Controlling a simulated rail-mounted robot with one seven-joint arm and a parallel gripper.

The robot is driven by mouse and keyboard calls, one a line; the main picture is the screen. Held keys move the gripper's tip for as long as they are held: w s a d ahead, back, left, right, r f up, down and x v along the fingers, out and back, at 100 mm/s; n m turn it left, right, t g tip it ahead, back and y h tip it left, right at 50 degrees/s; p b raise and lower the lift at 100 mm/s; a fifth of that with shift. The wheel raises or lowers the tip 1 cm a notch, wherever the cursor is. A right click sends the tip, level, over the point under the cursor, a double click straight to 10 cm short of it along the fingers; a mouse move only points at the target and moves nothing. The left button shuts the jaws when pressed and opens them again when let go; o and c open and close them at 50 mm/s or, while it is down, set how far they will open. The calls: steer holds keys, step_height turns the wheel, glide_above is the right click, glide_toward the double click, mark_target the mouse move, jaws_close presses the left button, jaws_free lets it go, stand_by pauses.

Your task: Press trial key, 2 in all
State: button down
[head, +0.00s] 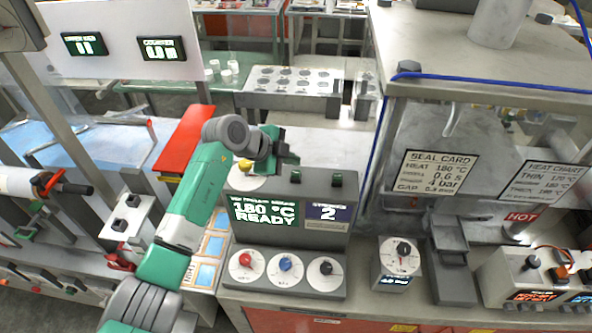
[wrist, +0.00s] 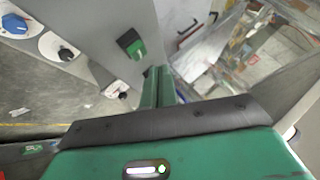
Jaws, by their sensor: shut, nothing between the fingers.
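A grey control box (head: 285,227) stands on the bench with a screen reading "180 °C READY" (head: 265,214) and a small purple screen (head: 328,212) showing 2. Two dark keys with green faces sit on its top edge, a left key (head: 295,177) and a right key (head: 337,180). No trial key label is legible. My gripper (head: 287,157) is shut and empty, just above and behind the left key; contact cannot be told. In the wrist view its closed fingers (wrist: 161,86) are beside a green key (wrist: 131,44) on a grey face, apart from it in the picture.
Red (head: 245,259), blue (head: 285,263) and black (head: 326,267) knobs line the box's front. A dial unit (head: 400,256) and a large grey press housing (head: 480,110) stand to the right.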

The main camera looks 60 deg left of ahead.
mark_target(292, 174)
steer(key=shift+r+p, duration=0.8)
steer(key=shift+r, duration=1.1)
steer(key=w+d+r+t+p, duration=0.2)
steer(key=w+d+r, duration=0.9)
steer(key=w+d, duration=0.15)
steer(key=w+d+r+n+t+p, duration=0.1)
steer(key=w+d+r+t+p, duration=0.3)
steer(key=d+r, duration=1.15)
steer(key=s+d+r+n+t, duration=0.2)
steer(key=d+r+t, duration=0.2)
steer(key=d+r, duration=0.65)
steer(key=s+d+r+n+t+p, duration=0.3)
steer(key=s+d+r+n+t, duration=0.2)
steer(key=s+d+r, duration=0.7)
steer(key=s+d, duration=0.2)
steer(key=s, duration=0.2)
steer(key=shift+d+r+t, duration=0.25)
steer(key=shift+r+t, duration=0.1)
steer(key=shift+t, duration=0.05)
